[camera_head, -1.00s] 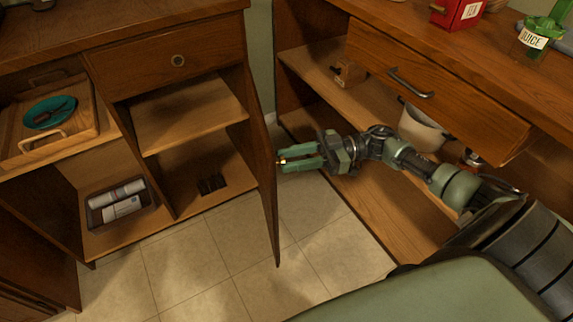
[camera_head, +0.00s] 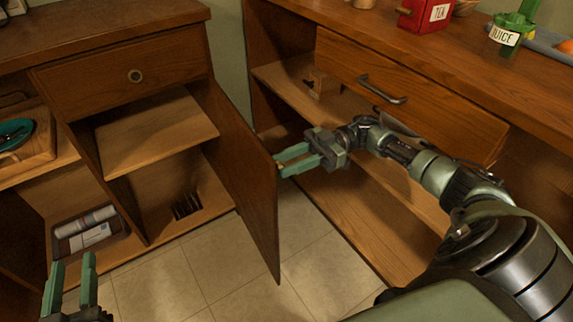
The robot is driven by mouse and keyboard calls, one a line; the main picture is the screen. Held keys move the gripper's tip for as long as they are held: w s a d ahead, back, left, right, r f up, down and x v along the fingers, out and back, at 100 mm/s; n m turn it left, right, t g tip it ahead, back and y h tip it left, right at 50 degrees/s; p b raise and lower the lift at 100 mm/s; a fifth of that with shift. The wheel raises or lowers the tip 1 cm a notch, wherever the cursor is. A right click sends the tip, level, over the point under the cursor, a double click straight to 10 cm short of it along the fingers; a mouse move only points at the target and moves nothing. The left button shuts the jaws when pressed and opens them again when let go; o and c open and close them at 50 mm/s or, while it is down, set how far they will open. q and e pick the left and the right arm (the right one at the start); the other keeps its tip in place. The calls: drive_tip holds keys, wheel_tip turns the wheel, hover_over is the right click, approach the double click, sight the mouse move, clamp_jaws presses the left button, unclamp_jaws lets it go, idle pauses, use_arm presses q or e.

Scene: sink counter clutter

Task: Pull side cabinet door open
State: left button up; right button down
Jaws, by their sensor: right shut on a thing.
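The side cabinet door (camera_head: 236,155) is a brown wooden panel standing open, swung out from the right side of the left cabinet. My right gripper (camera_head: 283,164) is at the door's free edge on its outer face, shut on the door's handle, which the fingers mostly hide. My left gripper (camera_head: 69,270) is at the lower left, fingers apart and empty, away from the door. Behind the door, the left cabinet's open compartment shows a shelf (camera_head: 150,130) and a dark slotted item (camera_head: 186,206) on its floor.
A drawer (camera_head: 100,80) sits above the compartment. A dark tray (camera_head: 58,240) with bottles is at the lower left. The right cabinet (camera_head: 345,205) has open shelves beside my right arm. Tiled floor (camera_head: 240,270) is clear below the door.

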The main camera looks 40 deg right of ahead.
idle(0.3)
drive_tip(key=c, duration=1.1)
unclamp_jaws()
